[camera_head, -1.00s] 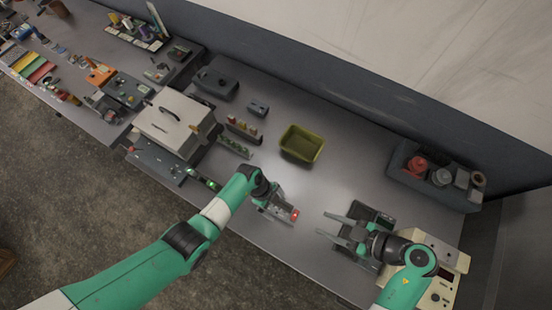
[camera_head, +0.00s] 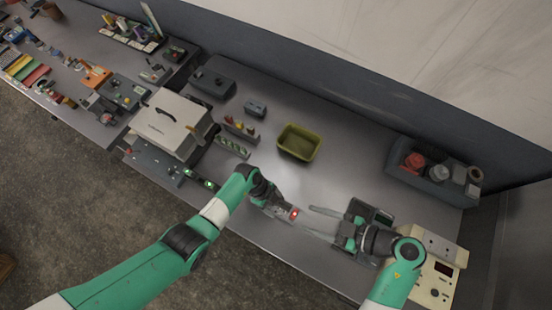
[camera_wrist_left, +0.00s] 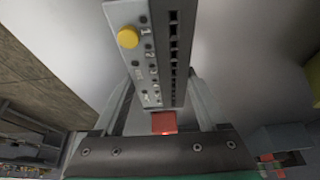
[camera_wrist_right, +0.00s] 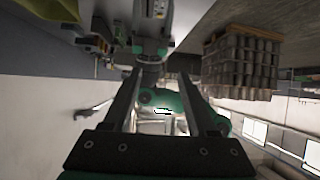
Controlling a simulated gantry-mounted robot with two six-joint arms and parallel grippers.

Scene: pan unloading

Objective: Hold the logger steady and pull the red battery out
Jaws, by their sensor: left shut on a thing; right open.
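My left gripper (camera_head: 272,203) is shut on the logger (camera_head: 281,211) and holds it near the table's front edge. In the left wrist view the logger (camera_wrist_left: 150,45) is a grey box with a yellow button and a slotted side, between the fingers. A red block (camera_wrist_left: 164,122), which looks like the battery, sits at its lower end; red also shows in the head view (camera_head: 294,214). My right gripper (camera_head: 312,221) is open and empty, its fingertips just right of the red end. In the right wrist view, I cannot clearly make out the logger beyond the open fingers (camera_wrist_right: 160,82).
A dark device (camera_head: 384,216) lies behind my right gripper. A cream instrument (camera_head: 440,275) stands at the front right. A grey caddy (camera_head: 455,190) stands at the right back. A green bin (camera_head: 299,143) sits behind the logger, with clear table between.

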